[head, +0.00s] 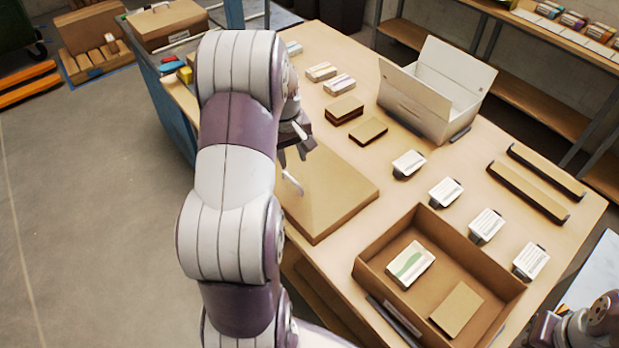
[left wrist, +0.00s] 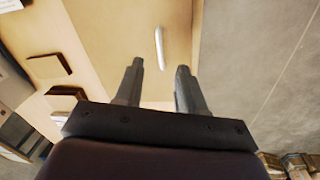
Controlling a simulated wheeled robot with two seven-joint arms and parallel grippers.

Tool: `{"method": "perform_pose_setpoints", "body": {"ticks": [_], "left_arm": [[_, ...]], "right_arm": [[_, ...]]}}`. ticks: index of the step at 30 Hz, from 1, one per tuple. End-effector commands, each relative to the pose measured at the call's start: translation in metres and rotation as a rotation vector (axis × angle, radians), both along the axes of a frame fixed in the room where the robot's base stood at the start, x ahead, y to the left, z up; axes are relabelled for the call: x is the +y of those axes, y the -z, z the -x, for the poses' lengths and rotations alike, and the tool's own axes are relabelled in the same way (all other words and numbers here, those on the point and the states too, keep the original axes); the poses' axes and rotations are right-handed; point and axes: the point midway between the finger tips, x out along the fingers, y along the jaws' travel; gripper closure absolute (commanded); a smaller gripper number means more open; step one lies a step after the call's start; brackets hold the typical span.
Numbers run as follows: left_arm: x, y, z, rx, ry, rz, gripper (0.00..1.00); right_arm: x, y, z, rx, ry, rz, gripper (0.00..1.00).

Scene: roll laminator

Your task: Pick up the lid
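The lid (head: 335,196) is a flat tan panel with a raised white handle (head: 291,183). It lies on the table left of the open cardboard box. In the left wrist view the lid (left wrist: 110,25) fills the upper middle and its handle (left wrist: 159,48) shows just beyond the fingertips. My left gripper (head: 296,152) is above the lid near the handle, partly hidden by my own arm. Its two fingers (left wrist: 160,72) are apart with nothing between them. Part of my right arm (head: 590,322) shows at the lower right corner; its fingers cannot be made out.
The open cardboard box (head: 370,262) holds a white-and-green pack and a tan block. A white box (head: 420,105) with raised flaps stands at the back. Small brown blocks (head: 345,110), several white-labelled items (head: 446,192) and two long bars (head: 527,190) lie around the table.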

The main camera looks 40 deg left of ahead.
Motion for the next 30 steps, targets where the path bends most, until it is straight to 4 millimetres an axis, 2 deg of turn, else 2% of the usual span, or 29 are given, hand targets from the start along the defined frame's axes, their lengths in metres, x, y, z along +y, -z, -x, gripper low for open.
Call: {"method": "perform_pose_setpoints", "body": {"ticks": [2, 4, 12, 17, 21, 24, 30], "left_arm": [[0.004, -0.013, -0.014, -0.013, -0.083, 0.014, 0.61], [-0.001, -0.008, -0.01, 0.011, -0.134, 0.036, 0.61], [-0.004, 0.047, -0.014, 0.012, -0.141, 0.036, 0.61], [-0.005, 0.065, -0.014, 0.011, -0.141, 0.035, 0.61], [-0.008, 0.09, -0.009, 0.013, -0.14, 0.035, 0.61], [-0.008, 0.107, -0.012, 0.008, -0.139, 0.033, 0.61], [-0.008, 0.114, -0.012, 0.007, -0.139, 0.033, 0.61]], "right_arm": [[0.0, -0.001, 0.0, 0.0, 0.0, 0.0, 0.57], [0.0, -0.002, 0.0, 0.0, 0.0, 0.0, 0.57], [0.0, -0.014, 0.0, 0.0, 0.0, 0.0, 0.57], [0.0, -0.02, 0.0, 0.0, 0.0, 0.0, 0.57], [0.0, -0.033, 0.0, 0.0, 0.0, 0.0, 0.57], [0.0, -0.033, 0.0, 0.0, 0.0, 0.0, 0.57], [0.0, -0.032, 0.0, 0.0, 0.0, 0.0, 0.57]]}}
